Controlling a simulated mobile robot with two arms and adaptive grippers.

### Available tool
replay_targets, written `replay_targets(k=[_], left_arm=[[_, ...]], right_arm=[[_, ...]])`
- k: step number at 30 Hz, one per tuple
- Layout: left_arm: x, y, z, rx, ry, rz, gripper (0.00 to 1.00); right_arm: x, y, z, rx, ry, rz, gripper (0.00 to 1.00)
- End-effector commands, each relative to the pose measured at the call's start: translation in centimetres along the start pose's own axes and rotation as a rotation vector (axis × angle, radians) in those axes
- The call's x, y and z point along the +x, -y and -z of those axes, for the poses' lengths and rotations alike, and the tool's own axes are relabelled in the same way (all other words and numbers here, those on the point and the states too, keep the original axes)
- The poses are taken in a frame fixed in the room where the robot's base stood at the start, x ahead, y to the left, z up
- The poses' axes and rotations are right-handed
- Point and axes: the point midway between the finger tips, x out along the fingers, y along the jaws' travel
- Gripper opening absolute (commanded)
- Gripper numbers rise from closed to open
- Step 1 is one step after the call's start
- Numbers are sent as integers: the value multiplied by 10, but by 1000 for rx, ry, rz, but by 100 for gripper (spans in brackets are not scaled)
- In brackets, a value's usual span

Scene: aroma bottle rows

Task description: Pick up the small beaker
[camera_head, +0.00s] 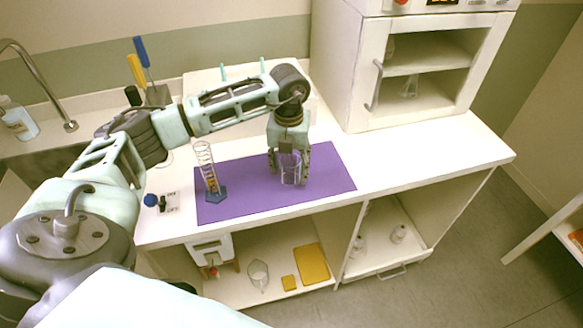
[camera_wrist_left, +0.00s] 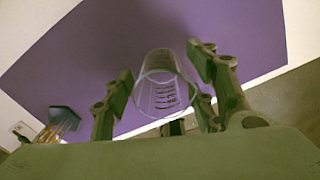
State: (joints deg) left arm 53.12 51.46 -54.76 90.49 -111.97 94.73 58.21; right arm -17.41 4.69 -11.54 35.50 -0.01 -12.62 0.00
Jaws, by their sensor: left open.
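The small beaker (camera_head: 290,171) is clear glass and stands upright on the purple mat (camera_head: 328,172). It also shows in the left wrist view (camera_wrist_left: 163,92), with dark graduation marks on its side. My left gripper (camera_head: 289,172) points down over the beaker with its fingers spread, one on each side. In the left wrist view the open fingers (camera_wrist_left: 160,98) flank the glass, and a gap shows on both sides near the rim. Whether a finger touches the glass lower down I cannot tell. My right gripper is in neither view.
A graduated cylinder (camera_head: 206,168) with a blue base stands left on the mat. A white cabinet (camera_head: 345,75) stands at the back right. The sink and tap (camera_head: 40,80) are at the far left. The right end of the counter (camera_head: 430,145) is clear.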

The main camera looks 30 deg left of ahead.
Motion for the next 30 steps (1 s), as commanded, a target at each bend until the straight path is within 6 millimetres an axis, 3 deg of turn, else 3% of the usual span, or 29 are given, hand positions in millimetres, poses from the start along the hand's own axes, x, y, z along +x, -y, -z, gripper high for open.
replay_targets(k=[9,24,30], left_arm=[[8,0,0,1,1,1,52],[7,0,0,1,1,1,8],[7,0,0,1,1,1,7]], right_arm=[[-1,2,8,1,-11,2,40],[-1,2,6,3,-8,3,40],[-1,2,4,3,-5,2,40]])
